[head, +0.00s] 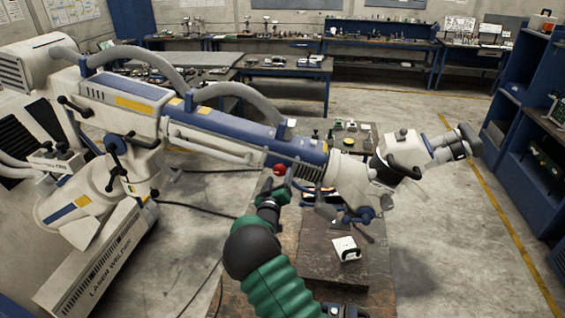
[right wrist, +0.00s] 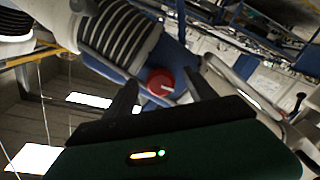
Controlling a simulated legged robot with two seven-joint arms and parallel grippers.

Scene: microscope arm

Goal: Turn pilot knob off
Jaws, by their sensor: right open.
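The red knob (head: 279,169) is on the side of the blue arm of the laser welder (head: 305,150), near where the white scope head joins. In the right wrist view the red knob (right wrist: 161,82) is round with a pale line across its face, set on a blue panel. My right gripper (head: 277,183) is just below the knob in the head view. In the right wrist view its two dark fingers (right wrist: 160,98) are spread, with the knob visible between and beyond their tips. I cannot tell whether they touch it. My left gripper is not seen.
A dark worktable (head: 365,270) stands below the welder arm, with a small white block (head: 346,249) on a brown slab. The scope head (head: 405,155) overhangs to the right. Grey hoses (head: 240,92) run along the arm's top. Open floor lies to the right.

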